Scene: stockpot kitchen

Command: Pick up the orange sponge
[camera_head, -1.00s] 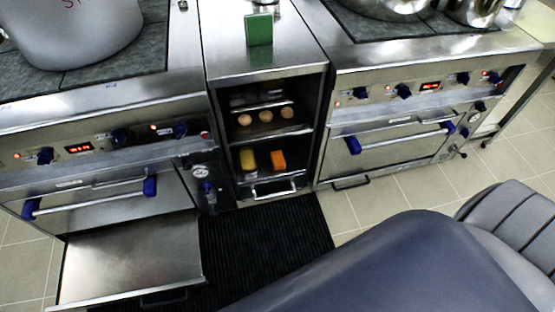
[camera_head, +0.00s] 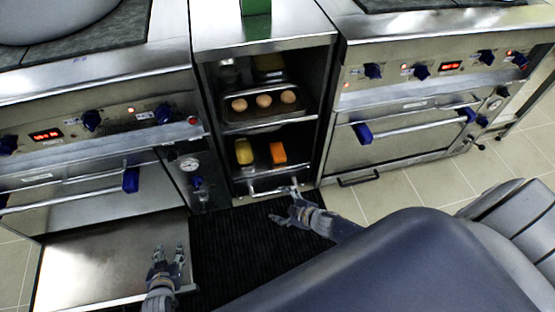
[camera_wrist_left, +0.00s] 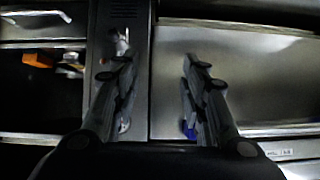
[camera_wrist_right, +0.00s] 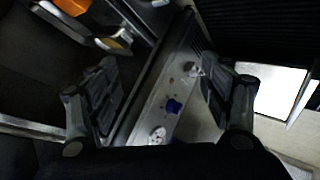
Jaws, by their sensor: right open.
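The orange sponge (camera_head: 278,153) sits on the lower shelf of the open cabinet between the two ovens, right of a yellow block (camera_head: 244,151). My right gripper (camera_head: 286,206) is open and empty in front of the cabinet's bottom, below the sponge and apart from it. The right wrist view shows an orange patch, likely the sponge (camera_wrist_right: 72,6), cut by the top edge. My left gripper (camera_head: 168,256) is open and empty by the lowered metal panel at the left. An orange patch also shows at the far left of the left wrist view (camera_wrist_left: 40,58).
A tray with eggs (camera_head: 264,103) is on the shelf above. A metal bar handle (camera_head: 273,190) crosses the cabinet's lower front. Oven handles (camera_head: 410,126) stick out at right. The lowered panel (camera_head: 105,265) fills the lower left. A black mat (camera_head: 235,240) covers the floor.

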